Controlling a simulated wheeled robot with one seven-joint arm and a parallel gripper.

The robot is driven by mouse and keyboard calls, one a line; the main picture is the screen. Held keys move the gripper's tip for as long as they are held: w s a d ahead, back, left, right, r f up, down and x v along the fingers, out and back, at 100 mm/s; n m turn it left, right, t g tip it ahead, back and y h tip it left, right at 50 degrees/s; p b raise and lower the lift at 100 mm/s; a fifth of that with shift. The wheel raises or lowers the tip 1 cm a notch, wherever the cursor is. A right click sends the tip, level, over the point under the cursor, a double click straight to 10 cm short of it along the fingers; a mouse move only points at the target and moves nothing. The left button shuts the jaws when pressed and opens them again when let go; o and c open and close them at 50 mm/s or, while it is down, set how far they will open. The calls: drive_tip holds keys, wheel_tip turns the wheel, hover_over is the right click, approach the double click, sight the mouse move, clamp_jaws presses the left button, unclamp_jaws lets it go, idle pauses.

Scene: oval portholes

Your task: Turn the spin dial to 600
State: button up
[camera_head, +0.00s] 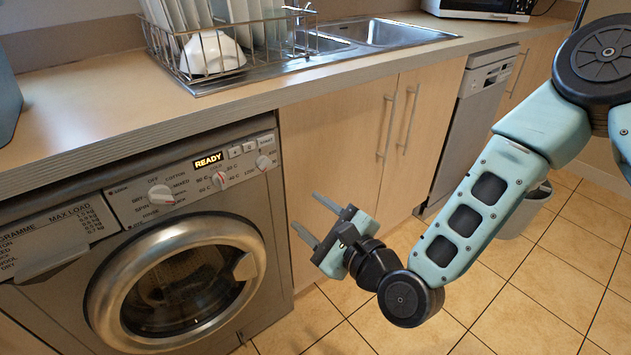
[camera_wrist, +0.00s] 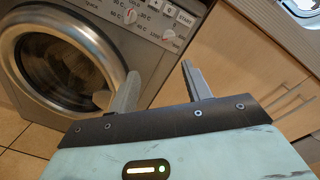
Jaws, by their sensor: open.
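In the wrist view, the gripper's fingers (camera_wrist: 160,72) point towards the machine.
The display (camera_head: 208,160) reads READY. The round door (camera_head: 178,280) is shut. The worktop (camera_head: 180,110) overhangs the panel, with a dish rack (camera_head: 215,45) and sink (camera_head: 385,33) on it. Cupboard handles (camera_head: 388,125) stick out at right. Floor in front is clear.

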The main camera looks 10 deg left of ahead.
drive_tip(key=m, duration=0.1)
drive_tip(key=b, duration=0.1)
approach(268, 167)
drive_tip(key=shift+t, duration=0.4)
drive_tip(key=x, duration=0.8)
drive_tip(key=shift+w+a+f, duration=0.1)
drive_tip(key=shift+a+f, duration=0.15)
drive_tip(key=shift+a, duration=0.15)
drive_tip(key=c, duration=1)
